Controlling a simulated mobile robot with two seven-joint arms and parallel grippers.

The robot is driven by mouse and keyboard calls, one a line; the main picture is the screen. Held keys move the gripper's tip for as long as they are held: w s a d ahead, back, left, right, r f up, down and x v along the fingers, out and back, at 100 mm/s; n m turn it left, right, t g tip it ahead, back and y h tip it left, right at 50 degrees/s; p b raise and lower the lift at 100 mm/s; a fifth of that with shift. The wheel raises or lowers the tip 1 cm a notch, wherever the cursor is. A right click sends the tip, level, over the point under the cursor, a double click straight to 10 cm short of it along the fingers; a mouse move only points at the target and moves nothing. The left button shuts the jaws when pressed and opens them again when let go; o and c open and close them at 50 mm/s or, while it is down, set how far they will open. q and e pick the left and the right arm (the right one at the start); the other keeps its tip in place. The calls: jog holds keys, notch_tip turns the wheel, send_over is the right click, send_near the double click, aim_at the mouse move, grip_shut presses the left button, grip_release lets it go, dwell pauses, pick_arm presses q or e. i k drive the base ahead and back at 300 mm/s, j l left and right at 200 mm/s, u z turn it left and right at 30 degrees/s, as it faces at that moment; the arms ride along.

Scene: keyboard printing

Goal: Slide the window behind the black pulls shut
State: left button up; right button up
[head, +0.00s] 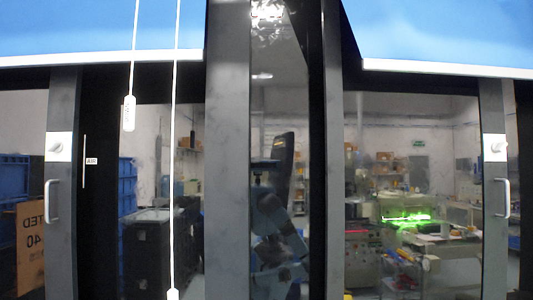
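Two thin cords hang in front of the left window (150,182), and their pulls look white, not black. One pull (128,113) ends high; the other pull (173,294) hangs at the bottom edge. The left window has a grey upright frame (62,240) with a white latch plate (58,147) and a white handle (48,202). Past this frame, at far left, blue crates and a brown box show. I cannot tell whether that side is glass or an open gap. Neither of my grippers is in view.
A right window has a grey frame (493,240) and white handle (503,198). Grey posts (228,150) and a narrow glass strip (283,110) stand between the windows; a robot-like shape (275,225) shows in it. Black bins (148,255) and machines are beyond the glass.

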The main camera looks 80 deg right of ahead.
aim_at(418, 192)
jog(key=z, duration=3.55)
